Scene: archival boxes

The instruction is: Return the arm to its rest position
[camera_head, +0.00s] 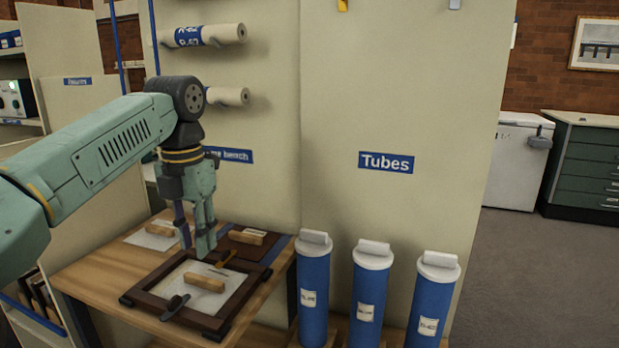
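My arm comes in from the left, with its wrist (180,150) bent so that my gripper (194,246) points down over the wooden bench (95,268). The two fingers look apart, with nothing visible between them. A dark wooden frame (150,285) lies on the bench just below and in front of the fingers. A pale sheet (232,283) lies inside it with a wooden block (205,283) on top. I cannot tell the exact height of the fingertips above the bench.
A dark spatula-like tool (174,306) lies on the frame's front part. Another block (246,237) lies behind. Blue tubes with white caps (368,295) stand right of the bench, before a panel with a "Tubes" sign (386,162). Rolls (212,36) stick out above. Floor (535,280) at right is clear.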

